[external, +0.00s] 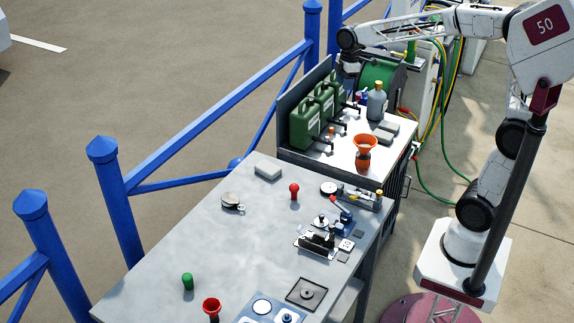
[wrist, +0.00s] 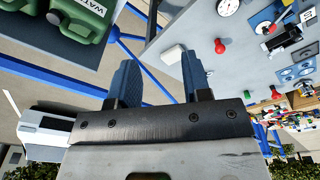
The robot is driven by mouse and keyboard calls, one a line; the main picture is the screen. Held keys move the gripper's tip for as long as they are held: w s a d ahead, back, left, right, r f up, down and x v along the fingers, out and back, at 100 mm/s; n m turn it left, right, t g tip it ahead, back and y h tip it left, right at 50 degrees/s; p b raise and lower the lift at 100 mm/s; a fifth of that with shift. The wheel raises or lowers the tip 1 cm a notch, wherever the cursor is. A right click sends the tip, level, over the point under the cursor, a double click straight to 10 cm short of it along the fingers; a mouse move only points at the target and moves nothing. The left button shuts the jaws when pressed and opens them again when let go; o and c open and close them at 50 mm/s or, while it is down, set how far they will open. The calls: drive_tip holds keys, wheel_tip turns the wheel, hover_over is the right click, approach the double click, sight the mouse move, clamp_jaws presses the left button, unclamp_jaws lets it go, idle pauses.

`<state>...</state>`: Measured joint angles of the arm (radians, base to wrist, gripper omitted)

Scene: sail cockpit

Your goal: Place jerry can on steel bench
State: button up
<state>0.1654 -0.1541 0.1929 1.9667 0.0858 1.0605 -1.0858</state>
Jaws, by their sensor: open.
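Three green jerry cans stand upright in a row at the left of the rear cabinet top; the nearest jerry can (external: 303,125) has a pale label. In the wrist view, a green jerry can (wrist: 75,25) with "WATER" lettering shows at upper left. The grey steel bench (external: 190,245) fills the foreground of the external view, and its top also shows in the wrist view (wrist: 185,35). My gripper (external: 350,75) is beyond the jerry cans, partly hidden. In the wrist view my gripper (wrist: 160,82) is open, with nothing between its fingers.
An orange funnel (external: 365,145) and a grey bottle (external: 376,102) stand on the rear cabinet. A green hose reel (external: 383,75) is behind it. Blue railing (external: 215,105) runs along the left. The bench holds a red knob (external: 294,190) and several fittings; its left-middle is mostly clear.

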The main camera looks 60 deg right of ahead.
drive_tip(key=s+a+f+m, duration=0.2)
drive_tip(key=s+m, duration=0.1)
drive_tip(key=s, duration=0.7)
drive_tip(key=s+a+f+m+t, duration=0.1)
drive_tip(key=s+a+f+m, duration=0.1)
drive_tip(key=s, duration=0.8)
drive_tip(key=s+a+f+m, duration=0.2)
drive_tip(key=s+a+m, duration=0.2)
drive_tip(key=s, duration=0.7)
drive_tip(key=shift+a+m+t+h, duration=0.15)
drive_tip(key=shift+m+t+h, duration=0.15)
drive_tip(key=shift+m, duration=0.3)
